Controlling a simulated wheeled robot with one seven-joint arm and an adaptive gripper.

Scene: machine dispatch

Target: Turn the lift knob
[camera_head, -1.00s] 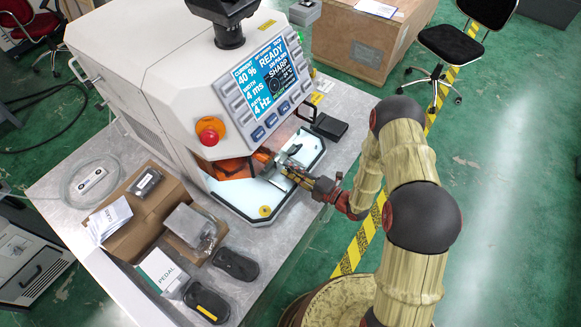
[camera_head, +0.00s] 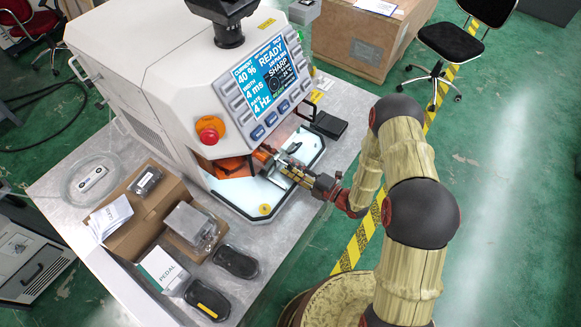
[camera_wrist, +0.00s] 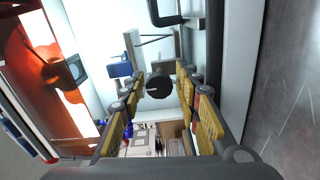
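The lift knob (camera_wrist: 159,88) is a small round black knob with a notch at its edge, near the middle of the wrist view. My gripper (camera_wrist: 160,77) is open, with one yellow-padded finger on each side of the knob. A gap shows between the knob and the left finger; whether the right finger touches it I cannot tell. In the head view my gripper (camera_head: 285,165) reaches into the work bay of the white machine (camera_head: 165,75), over its pale base plate (camera_head: 235,199). The knob cannot be made out there.
An orange shield (camera_wrist: 62,75) stands left of the fingers, and a black handle (camera_wrist: 170,17) is beyond them. The machine has a red stop button (camera_head: 209,136) and a lit screen (camera_head: 273,75). Boxes and black pedals (camera_head: 236,263) lie on the grey table's left front.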

